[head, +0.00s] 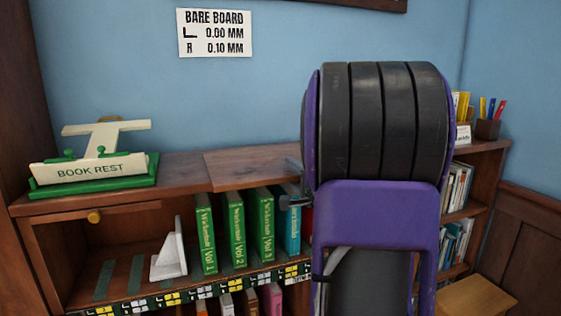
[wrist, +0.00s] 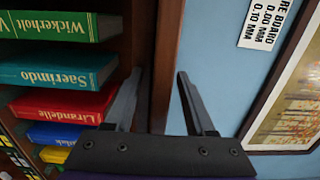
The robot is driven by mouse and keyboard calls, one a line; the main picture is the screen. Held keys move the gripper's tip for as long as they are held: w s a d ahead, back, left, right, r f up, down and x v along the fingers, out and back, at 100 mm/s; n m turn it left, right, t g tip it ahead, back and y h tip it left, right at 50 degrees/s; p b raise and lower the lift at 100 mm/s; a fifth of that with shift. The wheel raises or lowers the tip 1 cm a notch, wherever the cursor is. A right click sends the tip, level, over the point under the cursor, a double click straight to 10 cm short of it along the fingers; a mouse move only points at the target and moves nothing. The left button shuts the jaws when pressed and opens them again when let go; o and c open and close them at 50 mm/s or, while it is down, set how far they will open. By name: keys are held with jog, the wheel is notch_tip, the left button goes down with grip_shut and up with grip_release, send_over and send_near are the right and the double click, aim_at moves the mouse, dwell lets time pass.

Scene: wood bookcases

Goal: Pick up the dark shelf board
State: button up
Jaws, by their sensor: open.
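The dark shelf board (head: 250,168) lies flat on top of the bookcase, above the row of green books, its front edge jutting slightly. Its right part is hidden behind my arm. In the wrist view the board (wrist: 165,60) shows as a brown strip running between my two fingers. My gripper (wrist: 157,85) is open, one finger on the book side of the board and the other on the wall side. In the head view only the finger ends of my gripper (head: 291,182) show, one above and one below the board. I cannot tell whether either finger touches it.
A green book rest (head: 95,180) stands on the bookcase top at left. Green Wickerholt books (head: 235,228) and a white bookend (head: 170,252) stand on the shelf below. A pencil holder (head: 487,128) stands at right. A "BARE BOARD" sign (head: 214,33) hangs on the blue wall.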

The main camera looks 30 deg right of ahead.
jog(key=shift+c, duration=0.2)
grip_shut()
dwell(1.1)
jog(key=shift+r, duration=0.3)
